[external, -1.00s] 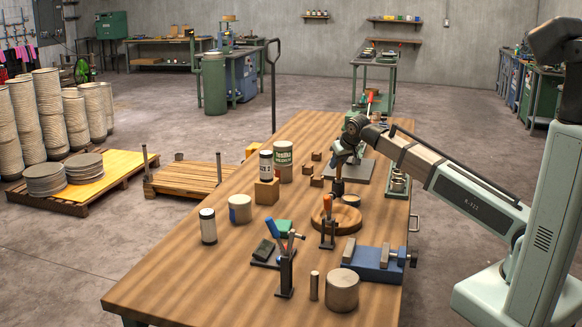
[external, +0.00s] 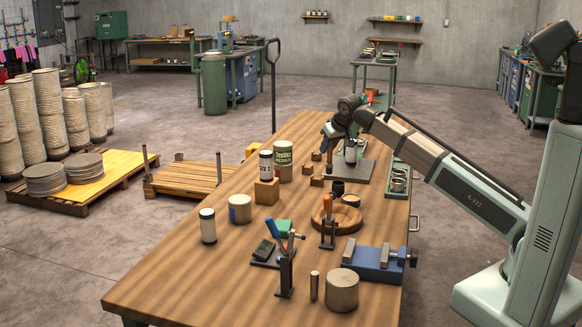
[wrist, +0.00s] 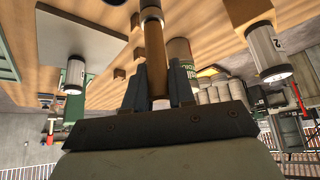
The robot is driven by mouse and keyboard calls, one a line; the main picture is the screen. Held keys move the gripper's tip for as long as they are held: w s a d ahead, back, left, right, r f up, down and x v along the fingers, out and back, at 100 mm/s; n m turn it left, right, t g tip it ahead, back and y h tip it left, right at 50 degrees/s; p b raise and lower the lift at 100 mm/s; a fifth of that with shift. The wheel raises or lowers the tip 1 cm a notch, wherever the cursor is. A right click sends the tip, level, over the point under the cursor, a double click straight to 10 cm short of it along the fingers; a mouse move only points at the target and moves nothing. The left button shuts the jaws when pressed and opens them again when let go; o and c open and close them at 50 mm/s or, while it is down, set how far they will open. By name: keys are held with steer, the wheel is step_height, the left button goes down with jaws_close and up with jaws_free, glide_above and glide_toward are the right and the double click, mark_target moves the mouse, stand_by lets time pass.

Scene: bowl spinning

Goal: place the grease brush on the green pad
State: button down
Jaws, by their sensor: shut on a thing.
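My gripper (wrist: 153,95) is shut on the wooden handle of the grease brush (wrist: 154,55), with a metal band at the top of the wrist view. In the external view my gripper (external: 329,146) points down over the far half of the table, and the brush (external: 329,159) hangs small and partly unclear below it. The green pad (external: 283,227) lies nearer the front, behind the toggle clamp tools that partly hide it. A dark cup (external: 337,187) stands between the gripper and the round wooden ring.
A grey plate (external: 366,173) with a white bottle (external: 351,152) is right of the gripper. A wooden ring (external: 347,220), clamps and a blue vise (external: 372,262) crowd the front right.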

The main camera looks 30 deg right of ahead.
steer(key=s+a+r+n+y, duration=0.1)
steer(key=s+a, duration=0.3)
steer(key=a, duration=0.5)
steer(key=s+a+r+n, duration=0.15)
steer(key=s+a, duration=0.25)
steer(key=a, duration=0.5)
steer(key=s+a+r+n+y, duration=0.1)
steer(key=s+a+n, duration=0.1)
steer(key=s+a, duration=0.5)
step_height(320, 180, down, 11)
steer(key=w+a+m, duration=0.1)
steer(key=w, duration=0.1)
steer(key=shift+g, duration=0.3)
steer(key=c, duration=1)
jaws_free()
steer(key=shift+w, duration=0.1)
steer(key=shift+o, duration=0.2)
steer(key=shift+a+r, duration=0.1)
steer(key=v, duration=1.2)
